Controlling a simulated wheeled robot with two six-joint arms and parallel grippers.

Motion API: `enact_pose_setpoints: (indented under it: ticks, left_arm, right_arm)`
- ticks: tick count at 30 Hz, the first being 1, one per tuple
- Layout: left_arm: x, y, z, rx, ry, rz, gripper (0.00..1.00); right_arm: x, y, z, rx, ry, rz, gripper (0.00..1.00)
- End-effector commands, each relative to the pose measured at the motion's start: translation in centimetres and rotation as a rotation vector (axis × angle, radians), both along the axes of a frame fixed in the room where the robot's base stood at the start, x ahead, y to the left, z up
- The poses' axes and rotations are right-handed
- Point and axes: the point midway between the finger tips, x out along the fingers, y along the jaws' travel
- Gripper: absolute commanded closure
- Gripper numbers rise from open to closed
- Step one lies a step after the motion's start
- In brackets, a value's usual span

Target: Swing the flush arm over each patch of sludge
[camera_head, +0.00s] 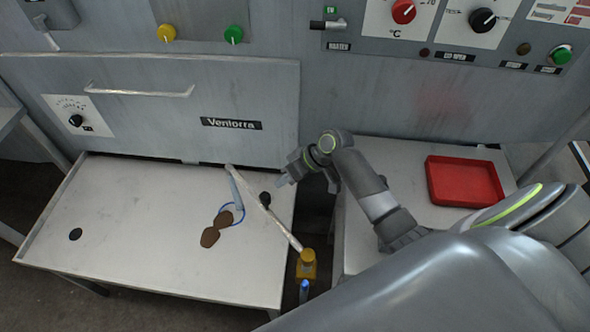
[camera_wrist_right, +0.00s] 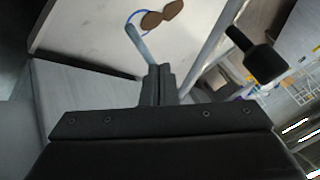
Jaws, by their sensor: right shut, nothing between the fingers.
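The flush arm (camera_head: 275,226) is a pale pipe. It runs from a yellow pivot (camera_head: 306,266) at the tray's right edge up and left over the metal tray (camera_head: 130,215). A black knob (camera_head: 265,198) sits on it, and a grey-blue spout (camera_head: 235,190) hangs near its far end. Two brown sludge patches (camera_head: 210,237) (camera_head: 223,219) lie touching or nearly so beside the spout; they also show in the wrist view (camera_wrist_right: 152,20). My right gripper (camera_head: 282,181) is shut and empty, a little up and right of the knob. In the wrist view its fingers (camera_wrist_right: 158,84) are together, left of the knob (camera_wrist_right: 258,56). My left gripper is out of view.
A dark round spot (camera_head: 75,234) marks the tray's left side. A red bin (camera_head: 463,182) stands on a table at right. The control panel wall (camera_head: 390,110) closes off the back.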

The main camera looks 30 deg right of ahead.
Motion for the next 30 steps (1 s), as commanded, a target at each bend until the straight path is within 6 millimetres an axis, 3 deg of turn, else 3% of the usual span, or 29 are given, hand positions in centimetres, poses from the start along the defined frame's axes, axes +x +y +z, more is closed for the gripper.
enact_pose_setpoints:
  ticks: [3,9,25,30]
  left_arm:
    - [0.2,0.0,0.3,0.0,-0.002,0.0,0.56]
    - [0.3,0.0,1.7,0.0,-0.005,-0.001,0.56]
    - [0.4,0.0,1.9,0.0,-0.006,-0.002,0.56]
    - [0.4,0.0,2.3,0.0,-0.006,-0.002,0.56]
  right_arm:
    - [0.6,1.5,-1.5,0.002,0.002,0.001,1.0]
    - [-0.1,4.0,-0.6,0.001,0.0,0.001,1.0]
    - [-0.3,5.0,-0.6,-0.002,0.0,0.007,1.0]
    - [-0.4,7.4,-0.4,0.002,0.0,0.116,1.0]
